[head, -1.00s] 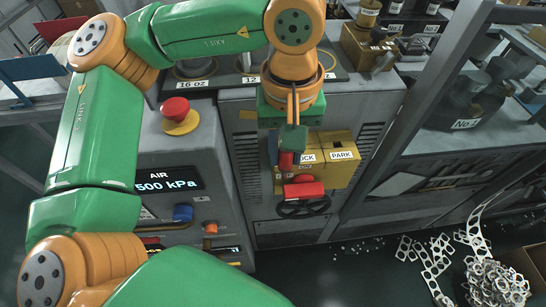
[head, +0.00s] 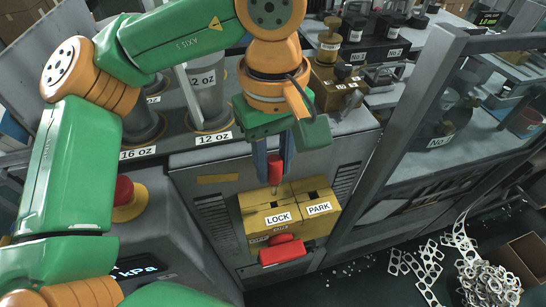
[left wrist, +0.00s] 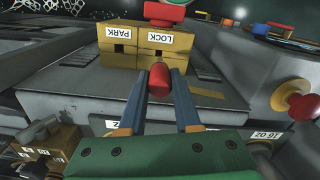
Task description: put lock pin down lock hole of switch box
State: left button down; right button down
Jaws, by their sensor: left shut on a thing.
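My left gripper (head: 273,172) is shut on the red lock pin (head: 275,168). The pin points down, with its thin tip just above the back edge of the yellow switch box (head: 262,222), behind the LOCK label (head: 278,218). The tip appears outside the box. The PARK label (head: 319,208) is to its right. In the left wrist view the red pin (left wrist: 159,80) sits between the fingers, in front of the switch box (left wrist: 178,64). Dark holes show near both labels there; the LOCK hole (left wrist: 158,53) is partly behind the pin. My right gripper is out of view.
A red switch handle (head: 283,252) sticks out at the box's front. A red stop button (head: 125,190) and 12 oz and 16 oz cup tubes stand to the left. A grey frame post (head: 410,100) rises to the right.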

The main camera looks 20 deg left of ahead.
aim_at(273, 188)
pick_arm(q)
jog(key=f, duration=0.1)
jog(key=f+b, duration=0.1)
jog(key=shift+w+a+f+b, duration=0.15)
jog(key=shift+w+f+b, duration=0.15)
jog(key=shift+w, duration=0.1)
jog(key=shift+s+f+b, duration=0.2)
jog(key=shift+f+b, duration=0.8)
jog(key=shift+f, duration=0.1)
jog(key=shift+w+f+b, duration=0.1)
jog(key=shift+f+b, duration=1.05)
jog(key=shift+f, duration=0.15)
jog(key=c, duration=0.5)
grip_release()
jog(key=shift+c, duration=0.2)
notch_tip(273, 188, up, 7)
jog(key=shift+r+p, duration=0.15)
jog(key=shift+p, duration=0.45)
